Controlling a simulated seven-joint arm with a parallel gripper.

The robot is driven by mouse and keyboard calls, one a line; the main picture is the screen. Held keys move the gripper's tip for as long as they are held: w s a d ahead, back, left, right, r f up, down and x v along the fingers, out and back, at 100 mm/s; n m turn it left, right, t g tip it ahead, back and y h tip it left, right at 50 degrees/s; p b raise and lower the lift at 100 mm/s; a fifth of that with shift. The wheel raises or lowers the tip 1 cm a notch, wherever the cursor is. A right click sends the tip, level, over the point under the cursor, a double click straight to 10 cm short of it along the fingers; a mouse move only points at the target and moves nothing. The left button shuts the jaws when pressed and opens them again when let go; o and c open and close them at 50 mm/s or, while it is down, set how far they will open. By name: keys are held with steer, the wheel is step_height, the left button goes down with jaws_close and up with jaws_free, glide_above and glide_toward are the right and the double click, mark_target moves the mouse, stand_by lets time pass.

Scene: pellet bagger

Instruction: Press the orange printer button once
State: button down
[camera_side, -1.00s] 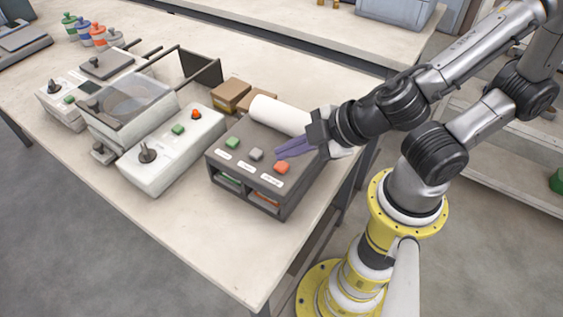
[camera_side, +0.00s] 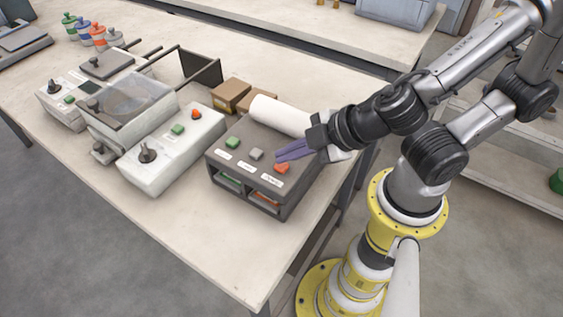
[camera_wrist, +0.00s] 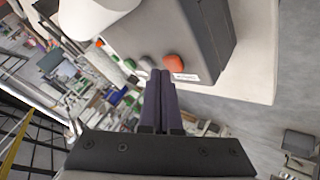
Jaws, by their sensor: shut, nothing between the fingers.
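The dark grey printer box (camera_side: 222,166) stands near the table's front right edge, with a green, a grey and an orange button on top. The orange printer button (camera_side: 281,167) is the rightmost of the three; it also shows in the wrist view (camera_wrist: 177,62). My gripper (camera_side: 278,157) is shut and empty, its purple fingers pointing left. In the side view the fingertips lie just above and behind the orange button. In the wrist view the fingertips (camera_wrist: 160,73) appear just left of it, by the grey button (camera_wrist: 145,62). I cannot tell whether they touch anything.
A white roll (camera_side: 280,115) lies behind the buttons. A white control box (camera_side: 172,150) with a green button, a red-orange button and a black knob stands to the left. Brown boxes (camera_side: 230,94) sit behind. The table's front strip is clear.

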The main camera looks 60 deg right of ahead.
mark_target(288, 165)
steer(key=shift+f, duration=0.5)
stand_by(0.7)
steer(key=shift+r, duration=3.4)
steer(key=shift+d, duration=0.1)
